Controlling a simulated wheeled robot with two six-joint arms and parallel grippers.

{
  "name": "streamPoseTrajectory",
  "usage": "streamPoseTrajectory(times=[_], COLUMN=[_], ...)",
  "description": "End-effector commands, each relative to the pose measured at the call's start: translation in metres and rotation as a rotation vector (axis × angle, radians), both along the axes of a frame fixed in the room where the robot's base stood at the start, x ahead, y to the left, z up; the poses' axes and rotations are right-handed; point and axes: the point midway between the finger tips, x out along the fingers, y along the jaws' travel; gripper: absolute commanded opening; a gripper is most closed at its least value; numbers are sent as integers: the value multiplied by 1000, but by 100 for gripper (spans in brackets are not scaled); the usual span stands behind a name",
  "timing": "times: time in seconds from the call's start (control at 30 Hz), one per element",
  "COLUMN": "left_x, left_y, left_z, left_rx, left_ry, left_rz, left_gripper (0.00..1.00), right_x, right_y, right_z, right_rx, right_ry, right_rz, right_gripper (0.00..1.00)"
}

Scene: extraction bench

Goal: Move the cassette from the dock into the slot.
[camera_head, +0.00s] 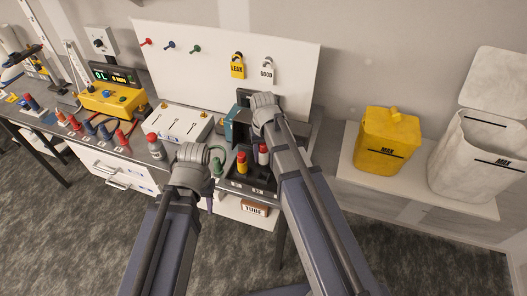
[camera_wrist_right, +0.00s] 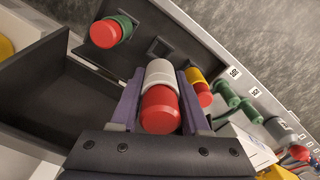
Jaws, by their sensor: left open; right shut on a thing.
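A white cassette with a red cap (camera_wrist_right: 158,100) is between the purple fingers of my right gripper (camera_wrist_right: 160,112), which is shut on it. It also shows in the head view (camera_head: 263,155), in a dark rack (camera_head: 232,186), beside a yellow red-capped cylinder (camera_head: 242,163). A square recess (camera_wrist_right: 168,48) shows just beyond the cassette in the wrist view. I cannot tell whether the cassette's lower end is seated. My left gripper (camera_head: 211,198) is open in front of the rack; its fingers are mostly hidden by its hand.
A green cylinder with a red cap (camera_wrist_right: 110,31) stands in the rack, beside an empty dark compartment (camera_wrist_right: 55,105). A grey bottle (camera_head: 155,148) and a white box (camera_head: 178,124) stand left of the rack. A yellow bin (camera_head: 385,143) stands right. The back panel (camera_head: 200,50) limits room behind.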

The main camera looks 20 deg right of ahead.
Motion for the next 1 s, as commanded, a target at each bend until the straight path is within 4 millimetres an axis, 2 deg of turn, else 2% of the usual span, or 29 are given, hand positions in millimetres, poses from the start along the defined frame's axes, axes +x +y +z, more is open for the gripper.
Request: streamPoseTrajectory(times=[0.37, 1.0], left_x=[0, 0], left_y=[0, 0], left_z=[-8, -57], left_rx=[0, 1], left_ry=[0, 0], left_rz=[-1, -3], left_gripper=[45, 45], right_x=[0, 0], right_y=[0, 0], right_z=[-8, -57], right_rx=[0, 0], right_ry=[0, 0], right_rz=[0, 0], right_gripper=[0, 0])
